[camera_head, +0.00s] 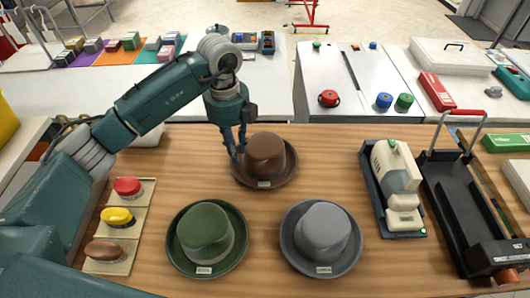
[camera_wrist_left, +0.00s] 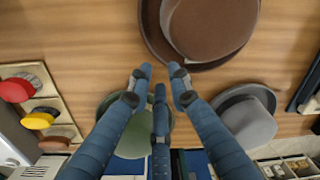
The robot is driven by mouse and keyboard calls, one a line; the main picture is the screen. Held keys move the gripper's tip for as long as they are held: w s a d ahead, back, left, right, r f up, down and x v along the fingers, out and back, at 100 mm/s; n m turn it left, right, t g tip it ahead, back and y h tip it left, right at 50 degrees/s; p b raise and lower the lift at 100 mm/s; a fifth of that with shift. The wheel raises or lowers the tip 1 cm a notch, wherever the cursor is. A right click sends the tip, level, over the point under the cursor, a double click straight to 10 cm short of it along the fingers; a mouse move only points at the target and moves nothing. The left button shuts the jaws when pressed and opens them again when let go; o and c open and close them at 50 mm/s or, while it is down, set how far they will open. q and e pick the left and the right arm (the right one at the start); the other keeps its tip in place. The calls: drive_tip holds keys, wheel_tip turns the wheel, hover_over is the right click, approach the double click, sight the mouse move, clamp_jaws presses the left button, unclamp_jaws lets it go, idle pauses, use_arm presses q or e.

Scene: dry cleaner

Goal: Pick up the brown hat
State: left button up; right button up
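The brown hat (camera_head: 265,157) sits upright on the wooden table, behind a green hat (camera_head: 206,238) and a grey hat (camera_head: 321,239). My left gripper (camera_head: 237,152) points down at the left edge of the brown hat's brim; I cannot tell whether it touches. In the left wrist view the brown hat (camera_wrist_left: 208,28) is at the top, beyond the fingertips (camera_wrist_left: 161,78). The fingers are apart with nothing between them. The green hat (camera_wrist_left: 118,102) is partly hidden behind the fingers there, and the grey hat (camera_wrist_left: 247,117) is to the right. My right gripper is not in view.
A board (camera_head: 110,257) with red, yellow and brown domed items lies at the left. A cream machine on a dark base (camera_head: 378,190) and a black tray with a metal handle (camera_head: 452,205) stand at the right. Bare wood surrounds the hats.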

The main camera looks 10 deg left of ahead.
use_arm(q)
drive_tip(key=p, duration=0.1)
hover_over(235, 179)
wheel_tip(235, 179, down, 5)
drive_tip(key=shift+d, duration=0.15)
wheel_tip(235, 179, down, 4)
drive_tip(key=shift+p, duration=1)
drive_tip(key=shift+a+f, duration=0.2)
drive_tip(key=shift+f, duration=0.5)
clamp_jaws()
